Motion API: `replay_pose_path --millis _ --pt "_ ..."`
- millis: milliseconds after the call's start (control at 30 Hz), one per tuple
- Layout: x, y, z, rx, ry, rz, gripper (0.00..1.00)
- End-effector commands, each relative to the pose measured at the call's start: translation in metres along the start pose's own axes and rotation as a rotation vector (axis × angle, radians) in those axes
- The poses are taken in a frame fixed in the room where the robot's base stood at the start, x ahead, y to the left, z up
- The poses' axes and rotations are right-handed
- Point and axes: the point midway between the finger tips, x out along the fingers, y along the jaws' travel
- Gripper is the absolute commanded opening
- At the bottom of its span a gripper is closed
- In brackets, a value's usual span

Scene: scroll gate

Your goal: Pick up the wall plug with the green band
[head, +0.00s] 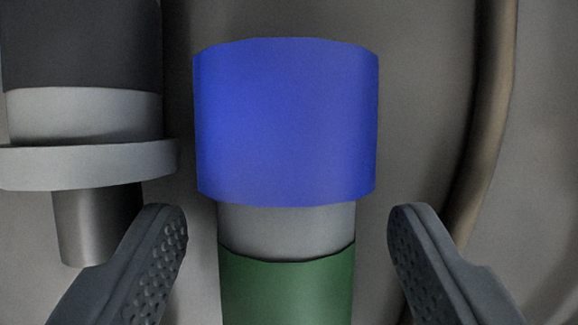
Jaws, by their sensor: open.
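The wall plug with the green band (286,290) is in the lower middle of the head view. It has a wide blue cap (286,122) on top, a grey neck (286,228) below it and the green band under that. Its lower end is cut off by the picture's bottom edge. My gripper (287,222) is open, with one finger on each side of the plug. A gap shows between each finger and the plug, so neither appears to touch it.
A grey part with a dark upper body, a flange (90,165) and a metal stub (97,225) stands at the left, close to my left finger. A brownish curved pipe or edge (487,110) runs down the right side. A plain grey surface (420,60) lies behind.

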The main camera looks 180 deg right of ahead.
Motion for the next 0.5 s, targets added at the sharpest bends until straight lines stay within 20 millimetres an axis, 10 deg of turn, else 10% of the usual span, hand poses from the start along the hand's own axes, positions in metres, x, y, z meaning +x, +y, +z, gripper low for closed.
replay_pose_path --millis 267,500 --pt "0.0033 0.0001 -0.0002 0.0 0.001 0.0 0.61" --pt "0.0034 0.0003 0.0001 0.0 0.0 0.001 0.0"
